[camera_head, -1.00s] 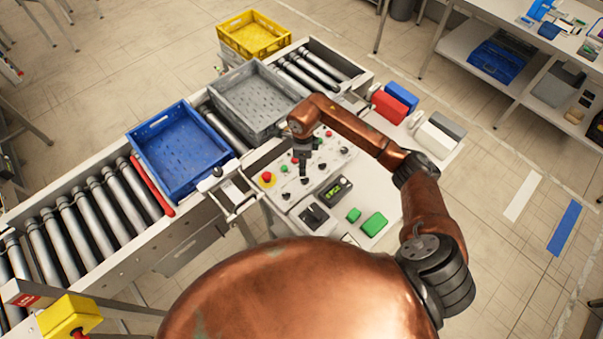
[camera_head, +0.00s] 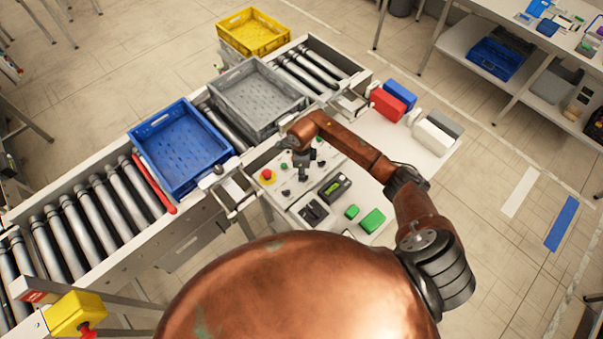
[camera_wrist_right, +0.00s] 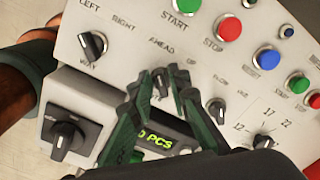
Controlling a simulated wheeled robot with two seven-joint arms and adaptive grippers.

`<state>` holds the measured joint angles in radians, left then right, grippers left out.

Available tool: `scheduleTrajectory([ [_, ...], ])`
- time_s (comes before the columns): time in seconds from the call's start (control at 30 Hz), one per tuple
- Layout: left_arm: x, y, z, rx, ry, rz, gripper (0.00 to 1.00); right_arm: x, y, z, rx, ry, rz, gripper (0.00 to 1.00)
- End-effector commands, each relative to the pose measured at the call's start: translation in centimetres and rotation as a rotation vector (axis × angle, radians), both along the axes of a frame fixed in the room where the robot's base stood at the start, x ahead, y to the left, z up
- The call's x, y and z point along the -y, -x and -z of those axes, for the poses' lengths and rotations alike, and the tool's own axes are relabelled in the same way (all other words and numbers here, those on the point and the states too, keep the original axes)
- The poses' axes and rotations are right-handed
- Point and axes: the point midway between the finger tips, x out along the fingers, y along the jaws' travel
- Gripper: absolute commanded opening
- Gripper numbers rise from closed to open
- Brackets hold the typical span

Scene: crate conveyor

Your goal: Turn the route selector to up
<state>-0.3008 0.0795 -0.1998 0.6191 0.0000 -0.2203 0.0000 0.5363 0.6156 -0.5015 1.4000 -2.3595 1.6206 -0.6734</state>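The route selector (camera_wrist_right: 160,84) is a small dark knob on the pale control panel (camera_wrist_right: 130,22), below the labels AHEAD and UP in the right wrist view. Its name label is hidden, and its pointer is too small to read. My right gripper (camera_wrist_right: 164,78) has its two green-grey fingers on either side of this knob, with the tips apart; I cannot tell whether they touch it. In the head view my right gripper (camera_head: 303,170) is low over the panel, and the knob is hidden there. My left gripper is not in view.
Near the fingers are the WAY knob (camera_wrist_right: 93,45), another small knob (camera_wrist_right: 217,110), a numbered dial (camera_wrist_right: 262,142), and green START (camera_wrist_right: 187,6) and red STOP (camera_wrist_right: 229,28) buttons. A blue crate (camera_head: 150,130) and a grey crate (camera_head: 235,76) sit on the conveyor beyond.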

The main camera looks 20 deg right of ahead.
Motion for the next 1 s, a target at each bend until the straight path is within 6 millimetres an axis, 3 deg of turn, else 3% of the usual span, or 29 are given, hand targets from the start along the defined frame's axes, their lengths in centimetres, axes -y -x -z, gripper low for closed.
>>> scheduleTrajectory([
  [0.2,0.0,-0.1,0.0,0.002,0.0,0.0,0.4,0.0,0.0,0.0,0.0,0.0,0.0,0.0],
  [0.67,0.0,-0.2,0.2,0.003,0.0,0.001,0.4,0.1,-0.1,0.0,0.001,0.0,0.018,0.0],
  [1.0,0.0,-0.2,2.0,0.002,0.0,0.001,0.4,0.3,-0.2,0.2,0.002,0.003,0.192,0.0],
])
